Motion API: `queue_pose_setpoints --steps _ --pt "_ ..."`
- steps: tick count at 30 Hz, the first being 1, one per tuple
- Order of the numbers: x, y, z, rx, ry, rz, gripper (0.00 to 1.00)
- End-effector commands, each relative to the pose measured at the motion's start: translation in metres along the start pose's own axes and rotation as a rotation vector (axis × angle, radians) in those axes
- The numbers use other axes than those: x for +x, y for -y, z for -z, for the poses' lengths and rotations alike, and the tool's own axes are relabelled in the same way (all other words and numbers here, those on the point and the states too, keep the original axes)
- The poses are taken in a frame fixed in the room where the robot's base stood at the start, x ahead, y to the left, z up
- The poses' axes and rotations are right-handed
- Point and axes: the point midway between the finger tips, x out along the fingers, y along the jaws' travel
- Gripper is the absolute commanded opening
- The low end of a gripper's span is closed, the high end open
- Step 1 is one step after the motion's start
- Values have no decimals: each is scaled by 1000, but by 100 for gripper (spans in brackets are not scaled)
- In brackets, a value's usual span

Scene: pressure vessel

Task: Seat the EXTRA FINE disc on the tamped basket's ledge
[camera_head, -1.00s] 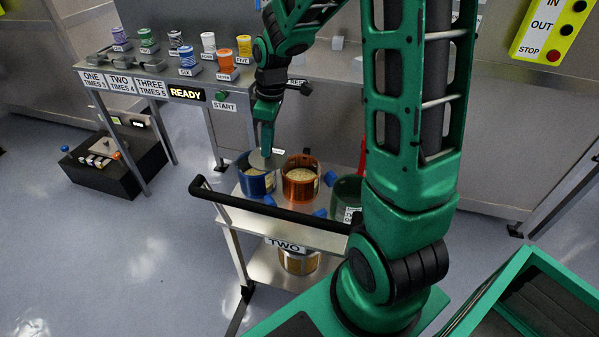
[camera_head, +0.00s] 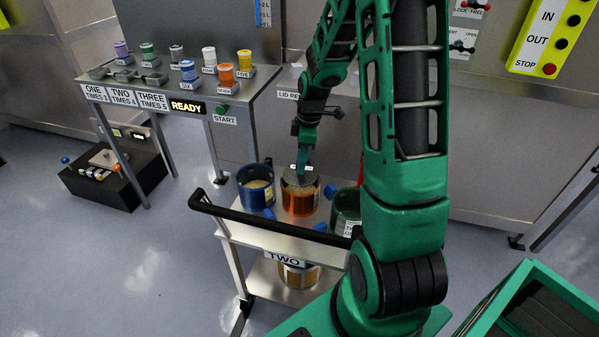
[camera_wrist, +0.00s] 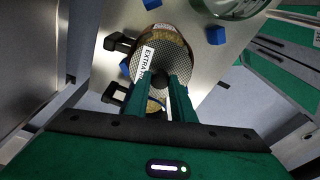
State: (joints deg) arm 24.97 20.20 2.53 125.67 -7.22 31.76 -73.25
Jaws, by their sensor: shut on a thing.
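The EXTRA FINE disc (camera_wrist: 176,50) is a grey perforated plate with a white label, of which "EXTRA" reads. My gripper (camera_wrist: 163,84) is shut on its dark central knob in the wrist view. In the head view my gripper (camera_head: 303,168) points down and holds the disc (camera_head: 297,178) over the copper-orange basket (camera_head: 300,203) on the trolley. The disc covers much of that basket's mouth, with pale contents showing below it. Its ledge is hidden, and I cannot tell whether the disc touches it.
A blue basket (camera_head: 244,197) with pale contents stands left of the copper one. A green basket (camera_head: 346,208) stands to the right. Small blue blocks lie among them. The trolley's black handle (camera_head: 265,212) runs along the near side. A bench (camera_head: 240,95) with coloured canisters stands behind.

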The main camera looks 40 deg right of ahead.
Motion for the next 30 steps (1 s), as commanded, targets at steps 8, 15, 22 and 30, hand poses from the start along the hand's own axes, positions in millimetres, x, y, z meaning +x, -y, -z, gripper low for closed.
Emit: queue_pose_setpoints --steps 8,15,22,30 --pt "24 -1 -5 1 1 3 0" --pt "41 -1 -7 1 0 0 0" --pt "41 -1 -7 1 0 1 41" --pt "39 -2 -7 1 0 -1 41"
